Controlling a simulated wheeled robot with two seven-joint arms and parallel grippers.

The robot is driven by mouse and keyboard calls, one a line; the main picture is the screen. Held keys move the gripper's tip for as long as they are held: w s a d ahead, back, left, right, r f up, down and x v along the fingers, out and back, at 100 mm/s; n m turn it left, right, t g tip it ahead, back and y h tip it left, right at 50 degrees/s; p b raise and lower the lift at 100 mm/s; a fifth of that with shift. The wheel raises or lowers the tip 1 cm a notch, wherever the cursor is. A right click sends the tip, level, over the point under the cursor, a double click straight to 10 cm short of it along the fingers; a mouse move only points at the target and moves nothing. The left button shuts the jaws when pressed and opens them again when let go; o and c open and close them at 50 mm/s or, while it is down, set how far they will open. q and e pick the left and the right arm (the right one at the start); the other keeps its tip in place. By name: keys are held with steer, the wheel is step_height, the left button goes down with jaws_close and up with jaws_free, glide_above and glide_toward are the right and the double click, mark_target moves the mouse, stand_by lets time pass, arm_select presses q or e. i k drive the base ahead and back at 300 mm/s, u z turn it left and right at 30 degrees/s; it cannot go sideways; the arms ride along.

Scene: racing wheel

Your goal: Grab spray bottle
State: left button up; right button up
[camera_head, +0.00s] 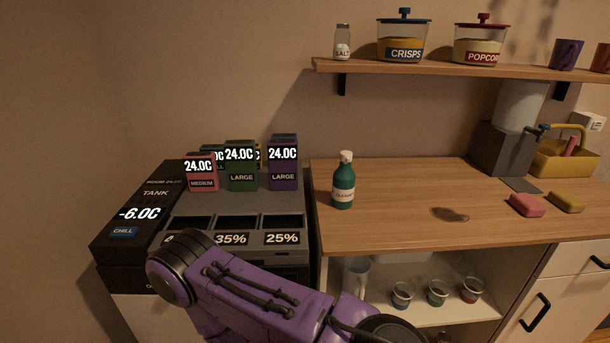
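The spray bottle (343,188) is dark green with a pale top and a white label. It stands upright on the wooden counter (400,225), near the counter's left end. A purple link of one of my arms crosses the lower middle of the view, in front of the counter and below the bottle. Neither gripper shows, so I cannot see whether either is open or shut. Nothing touches the bottle.
A dark machine (150,215) with several coloured boxes adjoins the counter on the left. A pink sponge (526,205), a yellow sponge (566,202) and a yellow caddy (565,160) are at the right. A shelf (450,68) hangs above. The counter around the bottle is clear.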

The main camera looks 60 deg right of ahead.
mark_target(344, 177)
steer(key=u, duration=0.05)
steer(key=i, duration=0.1)
steer(key=z, duration=1.65)
